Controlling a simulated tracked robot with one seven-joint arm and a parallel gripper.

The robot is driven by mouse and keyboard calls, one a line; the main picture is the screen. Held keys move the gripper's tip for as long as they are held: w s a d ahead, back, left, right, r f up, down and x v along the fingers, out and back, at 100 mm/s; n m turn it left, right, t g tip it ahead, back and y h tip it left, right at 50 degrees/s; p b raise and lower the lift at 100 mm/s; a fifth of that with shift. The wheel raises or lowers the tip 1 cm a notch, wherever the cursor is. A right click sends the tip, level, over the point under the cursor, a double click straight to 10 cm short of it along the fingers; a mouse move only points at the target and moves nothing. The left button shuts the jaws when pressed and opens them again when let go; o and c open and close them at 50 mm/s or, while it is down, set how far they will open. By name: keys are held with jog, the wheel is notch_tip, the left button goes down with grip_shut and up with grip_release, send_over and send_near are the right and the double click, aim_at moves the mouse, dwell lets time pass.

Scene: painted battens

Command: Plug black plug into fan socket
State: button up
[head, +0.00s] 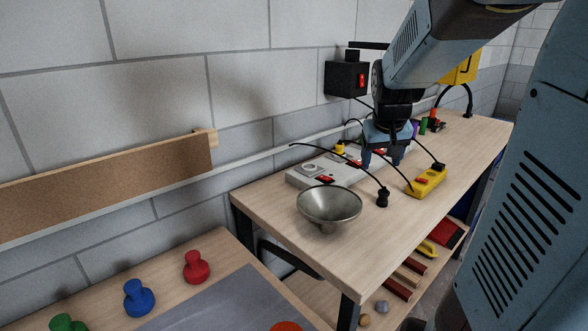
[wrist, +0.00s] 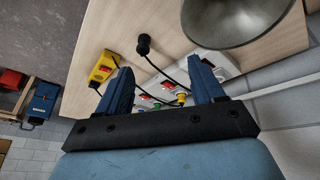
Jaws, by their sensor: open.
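A black plug (head: 382,198) stands on the wooden bench, right of a metal bowl, with a black cable running left from it. The wrist view also shows this plug (wrist: 143,43) beyond the fingertips. My gripper (head: 381,162) is open and empty above the bench, behind the plug and apart from it. In the wrist view, my gripper (wrist: 160,64) has its two blue fingers spread. A pale socket strip (head: 306,177) with red switches lies along the wall side, partly hidden by my gripper. I cannot tell which socket is the fan's.
The metal bowl (head: 329,204) stands near the strip's left end. A yellow box (head: 427,182) with a cable sits right of the plug. A black box (head: 346,78) with a red switch is on the wall. Bare bench lies in front of the plug.

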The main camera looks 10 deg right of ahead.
jog(key=m+y, duration=0.1)
send_near(384, 191)
notch_tip(384, 191, up, 3)
jog(key=shift+s+r, duration=0.15)
jog(key=shift+s, duration=0.1)
jog(key=x, duration=0.8)
jog(key=shift+f, duration=0.35)
jog(key=f, duration=0.3)
jog(key=shift+w+a+f, duration=0.1)
jog(key=shift+w+f, duration=0.15)
jog(key=shift+f, duration=0.1)
jog(key=shift+x, duration=0.85)
